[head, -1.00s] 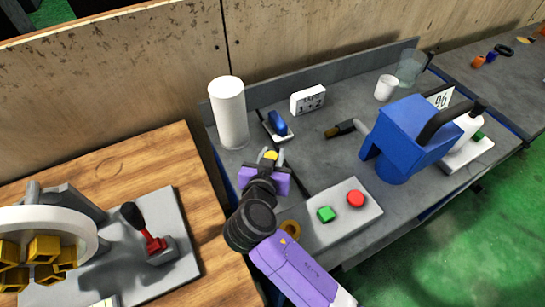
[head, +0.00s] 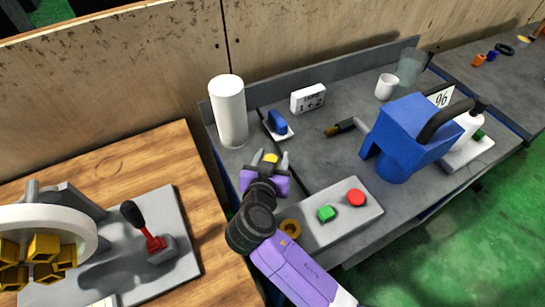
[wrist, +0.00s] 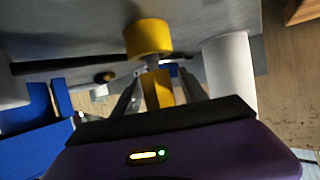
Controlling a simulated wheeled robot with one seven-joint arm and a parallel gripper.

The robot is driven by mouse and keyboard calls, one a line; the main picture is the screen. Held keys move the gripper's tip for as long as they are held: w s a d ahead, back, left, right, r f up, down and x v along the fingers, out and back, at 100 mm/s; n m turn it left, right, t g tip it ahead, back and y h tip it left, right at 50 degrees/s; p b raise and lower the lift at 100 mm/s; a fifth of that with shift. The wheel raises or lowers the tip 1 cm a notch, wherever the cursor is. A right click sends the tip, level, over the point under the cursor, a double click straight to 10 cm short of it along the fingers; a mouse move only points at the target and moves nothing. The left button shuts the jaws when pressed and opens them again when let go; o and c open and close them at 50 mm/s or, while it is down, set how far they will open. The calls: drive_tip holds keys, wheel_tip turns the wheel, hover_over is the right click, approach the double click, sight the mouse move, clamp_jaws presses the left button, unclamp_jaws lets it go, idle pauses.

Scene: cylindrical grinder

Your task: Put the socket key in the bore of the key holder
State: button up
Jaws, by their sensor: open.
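A yellow piece, which looks like the socket key (head: 270,158), stands between the fingers of my gripper (head: 270,162) near the front left of the grey bench. In the wrist view it has a round yellow head (wrist: 148,37) and a narrower yellow shank. My gripper (wrist: 158,78) is open, with a finger on each side of the shank. I cannot tell whether either finger touches it, or what supports its far end. A brass-coloured ring (head: 290,228) lies by the button panel; I cannot tell whether it is the key holder's bore.
A white cylinder (head: 229,112) stands behind my gripper. A small tray with a blue item (head: 277,122) is close by. A panel (head: 340,219) with green and red buttons lies right of my arm, and a blue machine (head: 405,135) stands farther right. A wooden table (head: 110,175) is left.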

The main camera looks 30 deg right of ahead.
drive_tip(key=shift+r, duration=0.25)
drive_tip(key=b+v, duration=0.1)
drive_tip(key=v, duration=1.1)
drive_tip(key=shift+b, duration=0.35)
drive_tip(key=shift+f, duration=0.1)
